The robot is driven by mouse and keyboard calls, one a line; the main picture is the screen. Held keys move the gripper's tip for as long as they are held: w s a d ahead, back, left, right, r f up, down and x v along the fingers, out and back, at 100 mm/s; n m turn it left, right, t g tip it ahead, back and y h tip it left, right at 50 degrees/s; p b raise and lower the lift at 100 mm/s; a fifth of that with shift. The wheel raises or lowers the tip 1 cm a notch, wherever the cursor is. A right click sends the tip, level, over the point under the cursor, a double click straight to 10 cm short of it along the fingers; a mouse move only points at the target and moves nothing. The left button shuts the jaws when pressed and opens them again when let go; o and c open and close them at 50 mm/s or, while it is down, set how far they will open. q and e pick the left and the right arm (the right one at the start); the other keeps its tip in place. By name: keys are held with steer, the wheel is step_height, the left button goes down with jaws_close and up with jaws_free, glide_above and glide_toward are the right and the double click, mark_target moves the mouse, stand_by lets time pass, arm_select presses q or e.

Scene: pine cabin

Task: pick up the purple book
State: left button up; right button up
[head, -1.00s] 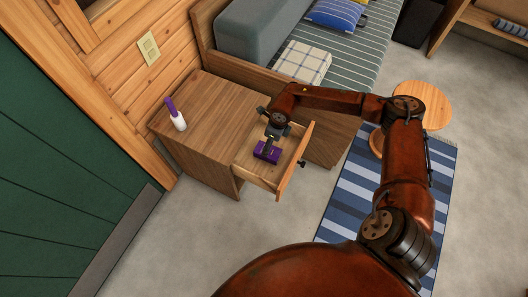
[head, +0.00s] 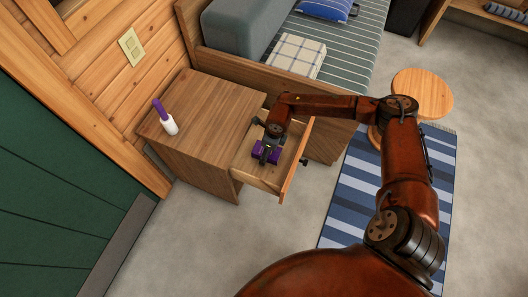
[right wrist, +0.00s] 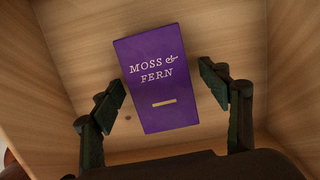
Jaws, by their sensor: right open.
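The purple book (right wrist: 158,80), with "MOSS & FERN" on its cover, lies cover up on the floor of the open drawer (head: 250,168). In the head view the purple book (head: 274,157) is partly hidden by my right gripper (head: 266,153), which is inside the drawer. In the right wrist view the right gripper's fingers (right wrist: 162,82) are open, one on each side of the book, with a gap on both sides. The gripper holds nothing. My left gripper is not in view.
The drawer walls surround the right gripper closely. A sofa bed (head: 265,62) stands behind, and a round stool (head: 422,92) at the right.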

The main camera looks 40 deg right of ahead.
steer(key=shift+c, duration=0.5)
steer(key=c, duration=1.3)
